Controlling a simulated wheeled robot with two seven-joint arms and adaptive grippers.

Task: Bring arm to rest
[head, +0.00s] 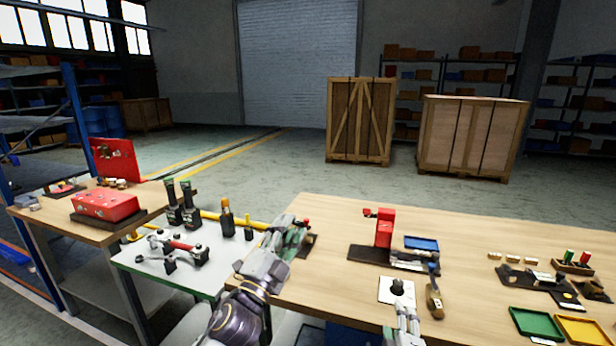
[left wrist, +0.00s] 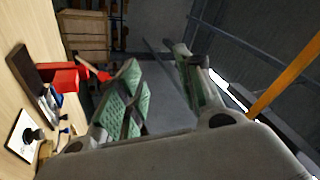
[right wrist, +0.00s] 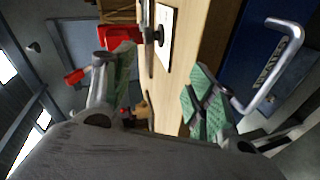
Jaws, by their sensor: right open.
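My left gripper (head: 290,234) is over the left edge of the long wooden table, next to the white-topped stand. In the left wrist view its two green-padded fingers (left wrist: 158,88) are apart with nothing between them. My right gripper (head: 406,322) is low at the table's front edge, just in front of a white plate with a black knob (head: 397,288). In the right wrist view its green-padded fingers (right wrist: 158,88) are wide apart and empty, with the table edge behind them. Most of the right arm is out of the head view.
The wooden table (head: 320,270) carries a red press-like device (head: 384,228), a blue tray (head: 422,243), a green tray (head: 536,323) and a yellow tray (head: 582,330). The white-topped stand (head: 145,262) holds dark tools and a red-handled part. A red box (head: 104,205) sits on the left table.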

